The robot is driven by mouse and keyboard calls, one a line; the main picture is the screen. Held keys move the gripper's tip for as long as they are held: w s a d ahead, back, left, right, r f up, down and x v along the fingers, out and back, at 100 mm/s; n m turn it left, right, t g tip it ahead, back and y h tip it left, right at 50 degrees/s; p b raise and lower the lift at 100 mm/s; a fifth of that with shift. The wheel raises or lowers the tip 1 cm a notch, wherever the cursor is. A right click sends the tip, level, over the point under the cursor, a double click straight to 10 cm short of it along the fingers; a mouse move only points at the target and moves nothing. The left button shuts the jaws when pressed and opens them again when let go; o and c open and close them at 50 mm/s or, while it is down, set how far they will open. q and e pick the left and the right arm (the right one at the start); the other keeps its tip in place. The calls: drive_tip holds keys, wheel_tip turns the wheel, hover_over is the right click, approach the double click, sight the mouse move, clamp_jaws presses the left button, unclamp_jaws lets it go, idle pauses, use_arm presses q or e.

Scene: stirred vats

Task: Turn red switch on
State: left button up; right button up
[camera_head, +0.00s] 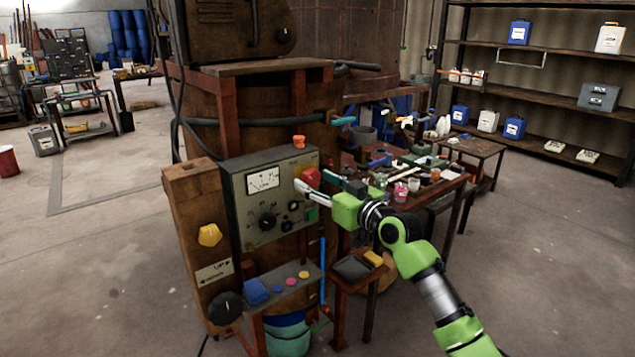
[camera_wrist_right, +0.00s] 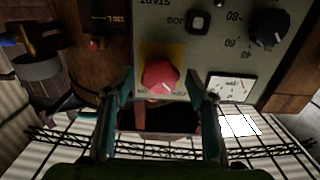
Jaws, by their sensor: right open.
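The red switch (camera_head: 311,177) is a rotary knob at the right side of the grey control panel (camera_head: 241,212). In the right wrist view the red switch (camera_wrist_right: 161,76) sits on a yellow square plate, with a small white mark on its face. My right gripper (camera_head: 314,191) is open at the panel's right side. In the right wrist view its two fingers (camera_wrist_right: 160,90) point at the panel, one on each side of the red switch. I cannot tell whether they touch it. My left gripper is not in view.
The panel also bears a white gauge (camera_head: 263,180), a black dial (camera_head: 267,219) and an orange knob (camera_head: 299,142) on top. A wooden post with a yellow knob (camera_head: 209,235) stands left. A cluttered workbench (camera_head: 450,184) is behind my right arm. The right floor is clear.

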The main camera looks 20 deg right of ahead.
drive_tip(key=shift+c, duration=0.4)
drive_tip(key=c, duration=1)
drive_tip(key=m+p, duration=0.2)
drive_tip(key=m, duration=0.1)
drive_tip(key=shift+r+m, duration=0.15)
drive_tip(key=shift+m, duration=0.15)
drive_tip(key=m+p, duration=0.2)
drive_tip(key=m, duration=0.3)
drive_tip(key=shift+p, duration=0.35)
drive_tip(key=m+p, duration=0.3)
drive_tip(key=m, duration=0.2)
drive_tip(key=shift+m, duration=0.4)
drive_tip(key=shift+m+p, duration=0.8)
drive_tip(key=shift+m, duration=1)
